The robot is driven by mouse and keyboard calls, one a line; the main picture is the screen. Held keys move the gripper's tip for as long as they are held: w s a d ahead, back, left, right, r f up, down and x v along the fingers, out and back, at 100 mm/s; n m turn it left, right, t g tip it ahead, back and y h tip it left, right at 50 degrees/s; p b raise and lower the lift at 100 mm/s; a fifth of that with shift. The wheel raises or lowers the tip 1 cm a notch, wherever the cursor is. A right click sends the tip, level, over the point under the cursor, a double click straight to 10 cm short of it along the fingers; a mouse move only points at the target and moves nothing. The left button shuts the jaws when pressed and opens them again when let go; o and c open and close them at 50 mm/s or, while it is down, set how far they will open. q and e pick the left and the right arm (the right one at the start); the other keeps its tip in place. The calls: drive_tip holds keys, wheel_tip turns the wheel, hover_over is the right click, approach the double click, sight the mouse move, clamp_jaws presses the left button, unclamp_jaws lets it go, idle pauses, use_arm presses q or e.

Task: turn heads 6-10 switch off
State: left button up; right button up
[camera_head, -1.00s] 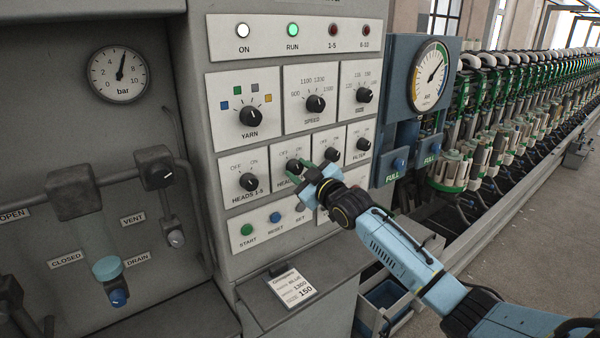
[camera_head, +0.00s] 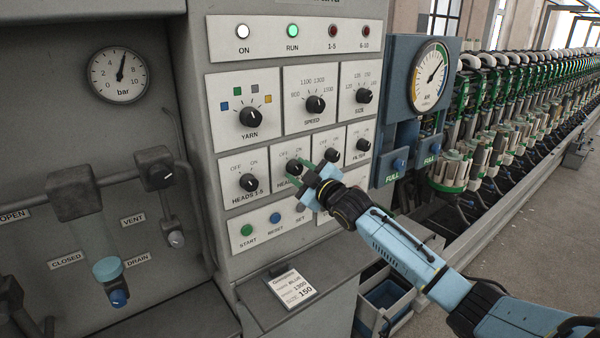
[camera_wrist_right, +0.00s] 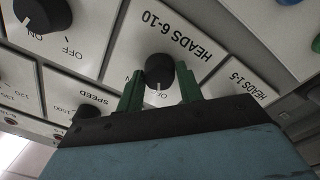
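The heads 6-10 switch is a round black knob (camera_wrist_right: 159,71) on a white plate lettered HEADS 6-10; it also shows in the head view (camera_head: 294,167). My right gripper (camera_wrist_right: 160,80) reaches the panel from the lower right in the head view (camera_head: 310,177). Its two green fingers stand on either side of the knob, with narrow gaps, so it looks open around it. The knob's white mark points toward the gripper body, near lettering that is partly hidden; I cannot read the setting for certain. My left gripper is not in view.
The heads 1-5 knob (camera_head: 249,182) is just left, the speed knob (camera_head: 315,104) above, the start (camera_head: 246,229) and reset (camera_head: 275,217) buttons below. The RUN lamp (camera_head: 292,30) is green; the 6-10 lamp (camera_head: 366,31) is dark red. A shelf with a card (camera_head: 292,287) juts out below.

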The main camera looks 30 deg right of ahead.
drive_tip(key=o, duration=0.3)
drive_tip(key=shift+s+f, duration=0.1)
drive_tip(key=shift+s, duration=0.5)
drive_tip(key=s, duration=0.4)
drive_tip(key=s+b, duration=0.1)
drive_tip(key=s, duration=0.3)
drive_tip(key=s+b, duration=0.1)
drive_tip(key=s, duration=0.3)
drive_tip(key=shift+s+d+f, duration=0.1)
drive_tip(key=shift+d+f, duration=0.1)
drive_tip(key=shift+d, duration=0.2)
